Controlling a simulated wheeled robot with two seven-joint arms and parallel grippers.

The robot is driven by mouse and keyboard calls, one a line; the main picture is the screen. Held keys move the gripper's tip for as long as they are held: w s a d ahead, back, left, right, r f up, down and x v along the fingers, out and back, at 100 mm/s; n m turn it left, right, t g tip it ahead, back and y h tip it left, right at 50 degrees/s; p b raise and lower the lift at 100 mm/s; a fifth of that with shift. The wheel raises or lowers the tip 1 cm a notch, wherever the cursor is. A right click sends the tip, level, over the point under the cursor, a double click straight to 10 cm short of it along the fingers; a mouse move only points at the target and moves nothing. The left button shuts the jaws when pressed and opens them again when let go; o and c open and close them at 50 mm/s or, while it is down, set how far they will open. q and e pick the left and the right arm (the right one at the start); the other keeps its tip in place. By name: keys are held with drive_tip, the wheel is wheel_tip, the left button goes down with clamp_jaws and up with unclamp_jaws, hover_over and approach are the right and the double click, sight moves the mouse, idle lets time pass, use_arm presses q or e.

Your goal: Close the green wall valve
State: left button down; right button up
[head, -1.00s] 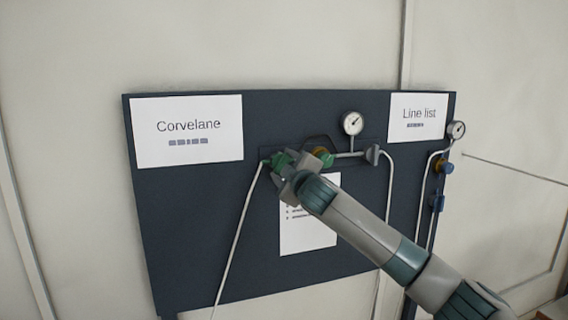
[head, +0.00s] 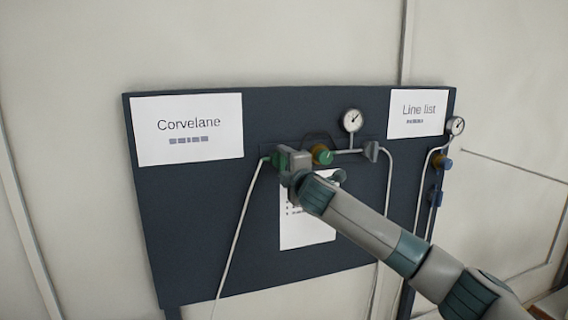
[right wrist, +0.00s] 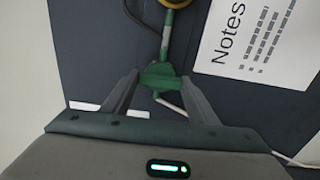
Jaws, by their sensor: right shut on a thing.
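The green wall valve (head: 277,160) sits on the dark wall panel, at the left end of a short pipe run. My right gripper (head: 283,158) reaches it from the lower right and covers part of it. In the right wrist view the valve's green handle (right wrist: 160,76) lies between the two fingers of my right gripper (right wrist: 161,82), which are shut on it. The valve's exact angle is hard to tell in the head view. My left gripper is not in view.
A yellow and green knob (head: 322,154) sits just right of the valve, with a pressure gauge (head: 351,120) above. A notes sheet (head: 305,232) hangs below. Blue valve parts (head: 437,198) and another gauge (head: 456,125) are at the panel's right edge. A thin hose (head: 238,230) runs down from the valve.

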drive_tip(key=shift+f, duration=0.1)
drive_tip(key=o, duration=1)
drive_tip(key=shift+o, duration=0.2)
drive_tip(key=shift+s, duration=0.15)
drive_tip(key=shift+b+v, duration=0.65)
drive_tip(key=shift+v, duration=0.25)
drive_tip(key=b+v, duration=0.6)
drive_tip(key=v, duration=0.9)
drive_tip(key=shift+s, duration=0.15)
